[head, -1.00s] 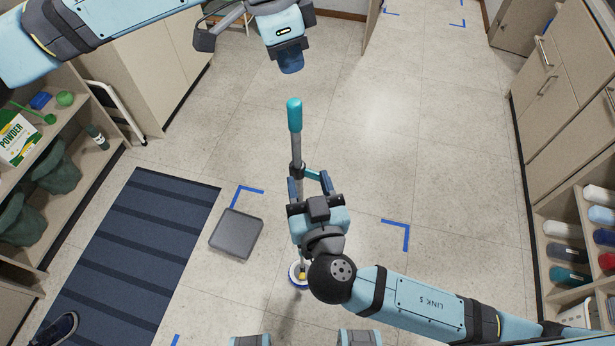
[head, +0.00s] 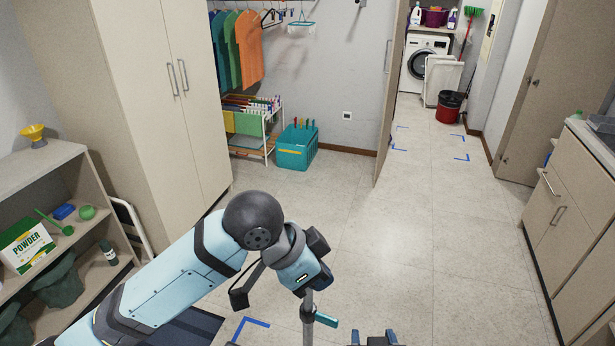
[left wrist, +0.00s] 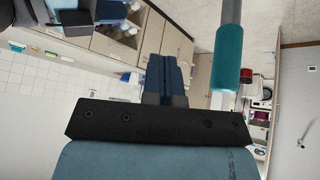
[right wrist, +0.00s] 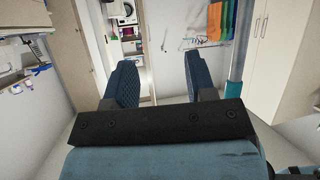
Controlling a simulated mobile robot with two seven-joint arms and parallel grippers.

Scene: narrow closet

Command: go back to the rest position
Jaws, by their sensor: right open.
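An upright grey pole (head: 308,305) with a teal side piece (head: 325,318) stands at the bottom middle of the head view. Its upper part is hidden behind my left gripper (head: 302,275). In the left wrist view the left fingers (left wrist: 166,78) are together with nothing visible between them; the pole's teal grip (left wrist: 229,60) is beside them to the right. My right gripper (head: 374,338) shows at the bottom edge, right of the pole. In the right wrist view its fingers (right wrist: 158,88) are apart and empty, and the teal grip (right wrist: 235,90) is to their right.
Shelves (head: 40,167) and a tall cabinet (head: 150,100) line the left; low cabinets (head: 580,235) line the right. A teal basket (head: 297,147) and a drying rack (head: 253,128) stand at the back. The floor (head: 410,225) ahead is clear toward the doorway.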

